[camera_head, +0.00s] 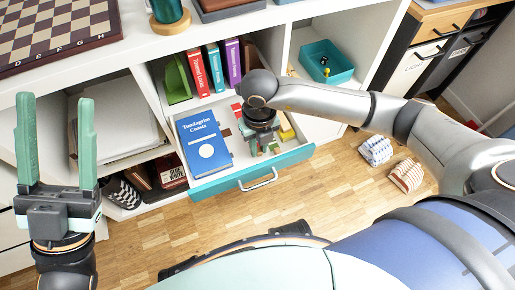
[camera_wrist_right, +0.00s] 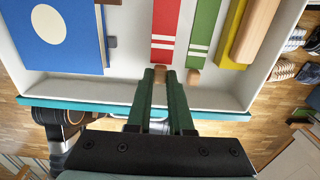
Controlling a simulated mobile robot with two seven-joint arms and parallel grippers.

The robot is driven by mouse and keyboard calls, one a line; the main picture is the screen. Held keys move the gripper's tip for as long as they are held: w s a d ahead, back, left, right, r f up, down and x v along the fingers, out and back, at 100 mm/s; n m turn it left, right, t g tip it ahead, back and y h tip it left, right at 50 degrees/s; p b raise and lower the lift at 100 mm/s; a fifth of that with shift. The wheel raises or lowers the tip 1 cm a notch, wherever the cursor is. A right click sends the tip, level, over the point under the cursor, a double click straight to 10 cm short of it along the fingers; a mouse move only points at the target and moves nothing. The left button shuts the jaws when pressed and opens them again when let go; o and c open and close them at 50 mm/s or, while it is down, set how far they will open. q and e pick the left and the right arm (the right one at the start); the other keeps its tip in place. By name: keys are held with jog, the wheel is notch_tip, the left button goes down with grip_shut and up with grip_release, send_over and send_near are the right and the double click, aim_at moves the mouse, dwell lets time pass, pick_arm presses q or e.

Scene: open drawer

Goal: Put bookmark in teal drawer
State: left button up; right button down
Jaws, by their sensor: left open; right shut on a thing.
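The teal drawer (camera_head: 225,186) is pulled out, with a white inside and a teal front with a metal handle. A flat red strip with white stripes (camera_wrist_right: 166,30), apparently the bookmark, lies over the drawer floor, its brown end toward the front. My right gripper (camera_wrist_right: 162,75) reaches down into the drawer, its green fingers shut on that brown end. Whether the strip touches the floor cannot be told. In the head view my right arm covers part of it. My left gripper (camera_head: 56,99) is open and empty, away to the left, fingers pointing up.
In the drawer lie a blue book (camera_head: 204,140), a green striped strip (camera_wrist_right: 203,30) and a yellow item (camera_wrist_right: 236,35). Upright books (camera_head: 215,68) stand behind. A teal bin (camera_head: 340,66) sits on the right shelf. Shoes (camera_head: 406,174) stand on the floor.

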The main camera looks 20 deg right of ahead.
jog(key=shift+w+f+b, duration=0.2)
jog(key=shift+f+b, duration=0.1)
jog(key=shift+f, duration=0.65)
jog(key=shift+w, duration=0.25)
pick_arm(q)
jog(key=shift+d+f, duration=0.2)
jog(key=shift+f, duration=0.5)
pick_arm(e)
jog(key=shift+r, duration=0.1)
jog(key=shift+f, duration=0.25)
jog(key=c, duration=0.8)
grip_release()
jog(key=shift+r, duration=0.1)
